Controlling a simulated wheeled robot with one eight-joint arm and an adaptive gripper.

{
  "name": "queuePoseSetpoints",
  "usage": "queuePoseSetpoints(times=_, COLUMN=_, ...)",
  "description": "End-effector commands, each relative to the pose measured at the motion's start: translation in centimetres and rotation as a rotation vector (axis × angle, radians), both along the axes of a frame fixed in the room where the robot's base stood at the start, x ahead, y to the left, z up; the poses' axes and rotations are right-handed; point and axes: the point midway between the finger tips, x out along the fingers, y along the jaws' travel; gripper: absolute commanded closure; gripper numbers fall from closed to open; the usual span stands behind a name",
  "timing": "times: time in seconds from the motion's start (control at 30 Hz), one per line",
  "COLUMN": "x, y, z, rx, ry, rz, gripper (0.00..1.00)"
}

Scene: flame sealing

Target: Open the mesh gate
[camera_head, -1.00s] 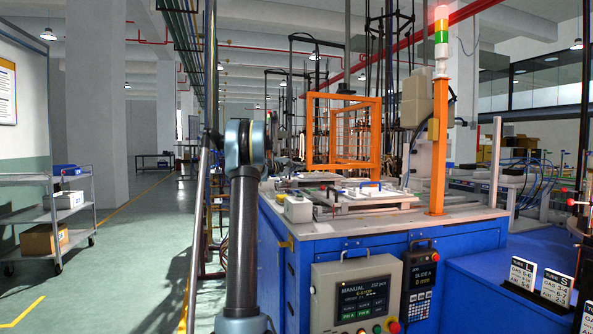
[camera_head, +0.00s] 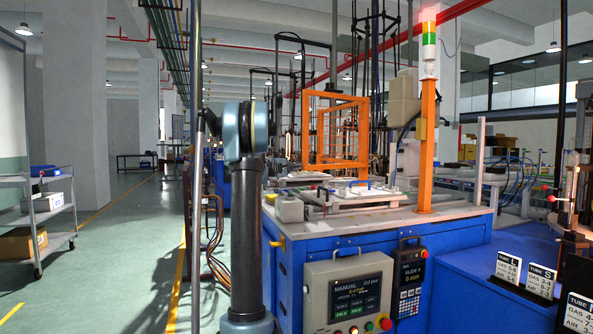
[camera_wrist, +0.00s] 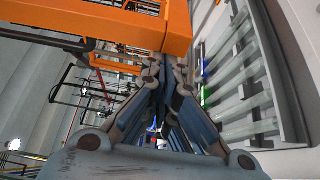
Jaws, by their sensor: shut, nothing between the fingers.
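The gate is an orange frame with a mesh panel (camera_head: 343,135) at the back of the blue bench in the head view. Its panel stands at an angle to the outer orange frame; the exact opening is hard to judge. In the wrist view, thick orange bars (camera_wrist: 95,22) cross the top, close beyond my gripper (camera_wrist: 166,74). My gripper's fingers converge and are shut with nothing held. I cannot tell whether the fingertips touch the orange bar. In the head view, my gripper is not clearly visible past my dark upright arm.
The blue bench (camera_head: 370,255) carries grey fixtures, a control panel (camera_head: 347,292) and an orange signal post (camera_head: 427,145). Pale rails (camera_wrist: 245,85) lie to the right in the wrist view. A cart (camera_head: 42,220) stands at left beside open floor.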

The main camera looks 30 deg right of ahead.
Motion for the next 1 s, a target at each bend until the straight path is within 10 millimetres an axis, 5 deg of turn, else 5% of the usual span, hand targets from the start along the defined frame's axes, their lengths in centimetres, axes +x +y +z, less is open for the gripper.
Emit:
queuePoseSetpoints(times=0.33, x=-2.9, y=0.0, z=0.0, rx=0.0, ry=0.0, rz=0.001, gripper=1.0)
queuePoseSetpoints(times=0.73, x=-2.7, y=0.0, z=0.0, rx=0.0, ry=0.0, rz=0.001, gripper=1.0)
queuePoseSetpoints(times=1.0, x=-0.4, y=0.8, z=-0.2, rx=0.0, ry=0.001, rz=0.006, gripper=1.0)
